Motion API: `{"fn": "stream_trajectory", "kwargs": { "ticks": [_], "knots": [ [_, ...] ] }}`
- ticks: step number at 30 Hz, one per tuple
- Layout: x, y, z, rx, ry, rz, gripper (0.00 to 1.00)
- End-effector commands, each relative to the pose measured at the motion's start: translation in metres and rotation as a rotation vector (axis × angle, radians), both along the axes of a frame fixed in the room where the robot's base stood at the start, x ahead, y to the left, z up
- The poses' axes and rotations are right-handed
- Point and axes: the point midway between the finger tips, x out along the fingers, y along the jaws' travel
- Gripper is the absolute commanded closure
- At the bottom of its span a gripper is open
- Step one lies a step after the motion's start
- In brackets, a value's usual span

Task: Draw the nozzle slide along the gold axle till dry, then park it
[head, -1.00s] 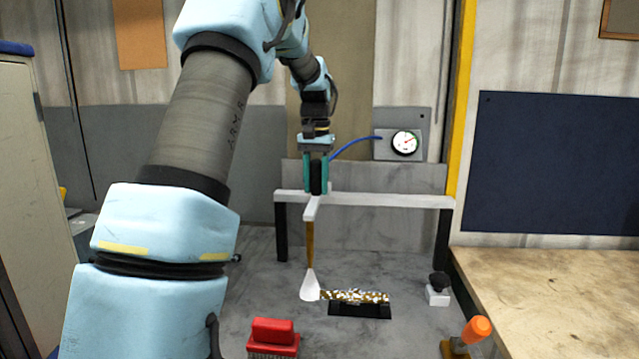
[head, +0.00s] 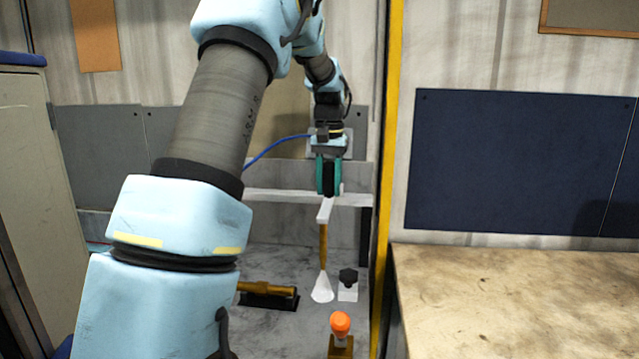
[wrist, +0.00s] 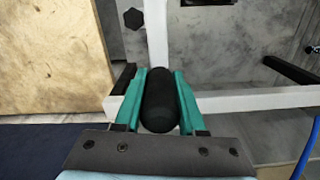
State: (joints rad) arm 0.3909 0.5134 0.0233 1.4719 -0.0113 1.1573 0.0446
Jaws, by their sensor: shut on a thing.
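My gripper (head: 329,178) is shut on the black grip of the nozzle slide (head: 325,211). In the wrist view the black grip (wrist: 160,103) lies between the teal fingers. The slide sits near the right end of the white rail (head: 275,194). Its brown tube hangs down, with a white cone (head: 322,289) at the bottom. The gold axle (head: 270,289) lies in a black holder to the left of the cone, apart from it. The visible axle is plain gold without white specks. My arm hides its left end.
A white block with a black knob (head: 348,277) stands just right of the cone. An orange-topped handle (head: 340,323) stands in front. A yellow post (head: 387,180) and a wooden bench (head: 500,295) are at the right. A blue hose (head: 275,148) runs behind my gripper.

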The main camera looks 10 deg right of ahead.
Motion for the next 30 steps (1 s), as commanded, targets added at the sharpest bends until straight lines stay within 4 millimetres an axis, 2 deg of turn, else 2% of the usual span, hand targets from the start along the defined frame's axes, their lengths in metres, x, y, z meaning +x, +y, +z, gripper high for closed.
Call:
{"fn": "stream_trajectory", "kwargs": {
  "ticks": [12,13,15,21,30],
  "knots": [
    [0.0004,-0.0052,0.0014,-0.002,-0.007,-0.001,1.00],
    [0.0004,-0.0051,0.0014,-0.002,-0.007,0.000,0.58],
    [0.0002,-0.0050,0.0012,-0.001,-0.006,0.000,0.51],
    [-0.0003,-0.0047,0.0006,0.000,-0.003,0.000,0.31],
    [-0.0003,-0.0047,0.0038,-0.001,-0.003,0.000,0.31]
  ]
}}
